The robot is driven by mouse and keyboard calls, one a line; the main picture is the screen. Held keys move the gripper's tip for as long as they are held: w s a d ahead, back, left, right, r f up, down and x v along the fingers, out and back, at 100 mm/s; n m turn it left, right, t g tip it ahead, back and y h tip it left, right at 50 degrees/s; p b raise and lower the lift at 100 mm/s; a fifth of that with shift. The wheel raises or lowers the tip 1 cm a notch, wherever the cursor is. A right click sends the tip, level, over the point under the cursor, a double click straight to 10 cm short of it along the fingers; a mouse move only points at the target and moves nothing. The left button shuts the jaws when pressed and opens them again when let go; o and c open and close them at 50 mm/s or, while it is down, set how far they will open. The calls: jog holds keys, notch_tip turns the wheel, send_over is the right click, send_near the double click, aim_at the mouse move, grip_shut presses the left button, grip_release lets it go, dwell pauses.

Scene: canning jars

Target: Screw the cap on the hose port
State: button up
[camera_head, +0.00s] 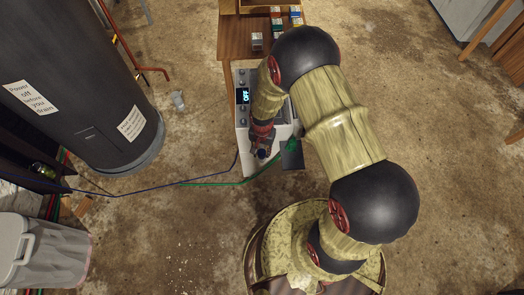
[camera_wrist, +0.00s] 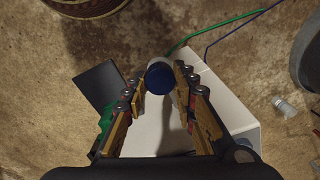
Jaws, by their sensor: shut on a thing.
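My gripper (camera_head: 262,150) is low over the front end of a white box-like unit (camera_head: 243,152). In the wrist view my gripper (camera_wrist: 161,78) is shut on a round blue cap (camera_wrist: 160,78) with a paler side, held between the fingertips. The white unit (camera_wrist: 228,100) lies below and to the right of it. No hose port can be made out; whether the cap touches one beneath cannot be told. A green hose (camera_head: 225,184) and a thin blue line (camera_head: 150,189) run to the unit's front from the left.
A dark flat square (camera_wrist: 100,85) lies beside the unit. A large dark tank (camera_head: 85,80) with paper labels stands left. A small clear jar (camera_head: 178,99) is on the floor between. The unit's display (camera_head: 243,96) reads OFF. A wooden table (camera_head: 235,45) stands behind.

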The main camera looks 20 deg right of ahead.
jog(key=shift+f+b, duration=0.35)
jog(key=shift+f, duration=0.5)
dwell(1.5)
jog(key=shift+o, duration=0.8)
grip_shut()
jog(key=m, duration=0.4)
jog(key=shift+p, duration=0.4)
jog(key=shift+m, duration=0.4)
jog(key=m, duration=0.4)
jog(key=shift+m+p, duration=0.3)
jog(key=shift+p, duration=0.05)
